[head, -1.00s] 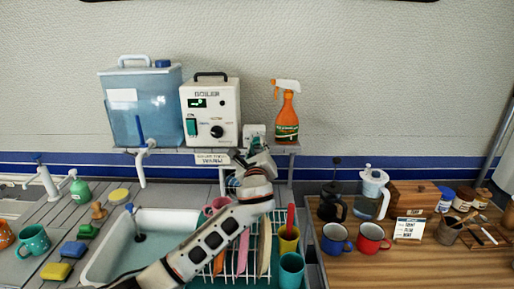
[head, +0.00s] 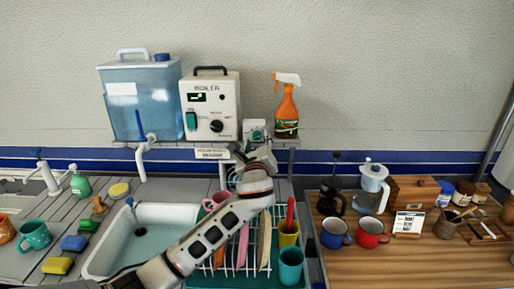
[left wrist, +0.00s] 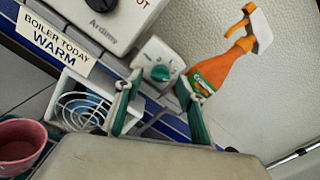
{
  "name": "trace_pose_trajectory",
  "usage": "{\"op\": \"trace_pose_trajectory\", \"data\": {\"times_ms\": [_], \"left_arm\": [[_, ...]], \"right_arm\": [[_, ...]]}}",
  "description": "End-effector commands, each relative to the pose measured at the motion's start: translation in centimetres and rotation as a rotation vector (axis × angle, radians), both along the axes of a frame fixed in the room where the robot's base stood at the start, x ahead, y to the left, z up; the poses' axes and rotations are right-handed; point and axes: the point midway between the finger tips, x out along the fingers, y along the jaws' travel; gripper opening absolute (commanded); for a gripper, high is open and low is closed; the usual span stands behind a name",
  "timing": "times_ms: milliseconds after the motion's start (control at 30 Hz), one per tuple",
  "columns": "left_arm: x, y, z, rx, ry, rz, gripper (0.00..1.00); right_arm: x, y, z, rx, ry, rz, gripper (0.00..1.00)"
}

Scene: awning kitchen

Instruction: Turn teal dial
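The teal dial (head: 256,132) sits on the front of a small white box on the shelf, between the boiler and the spray bottle. In the left wrist view the dial (left wrist: 160,73) shows unobstructed, with a pale mark on it. My left gripper (head: 243,160) is below the dial in the head view. In the left wrist view its two fingers (left wrist: 160,92) are spread apart, with the dial seen between and just beyond their tips. I see nothing held and no clear contact with the dial. My right gripper is not in view.
The white boiler (head: 210,105) stands left of the dial box, and the orange spray bottle (head: 286,108) stands close on its right. A sign (left wrist: 58,40) reading "BOILER TODAY WARM" hangs at the shelf edge. The dish rack (head: 240,250) with cups lies below my arm.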

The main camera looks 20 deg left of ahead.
Motion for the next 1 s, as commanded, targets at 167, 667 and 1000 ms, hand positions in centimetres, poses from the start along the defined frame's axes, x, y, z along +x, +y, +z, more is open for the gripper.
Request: {"op": "trace_pose_trajectory", "data": {"times_ms": [167, 667, 1000], "left_arm": [[-2.2, -0.7, -0.1, -0.003, 0.001, -0.002, 0.39], [-10.5, -3.1, -0.1, 0.000, 0.002, -0.001, 0.39], [-11.3, -3.3, -0.1, 0.001, 0.001, 0.000, 0.39]], "right_arm": [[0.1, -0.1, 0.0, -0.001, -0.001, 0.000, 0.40], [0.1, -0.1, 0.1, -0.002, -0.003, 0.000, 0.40], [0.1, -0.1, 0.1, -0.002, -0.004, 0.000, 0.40]]}}
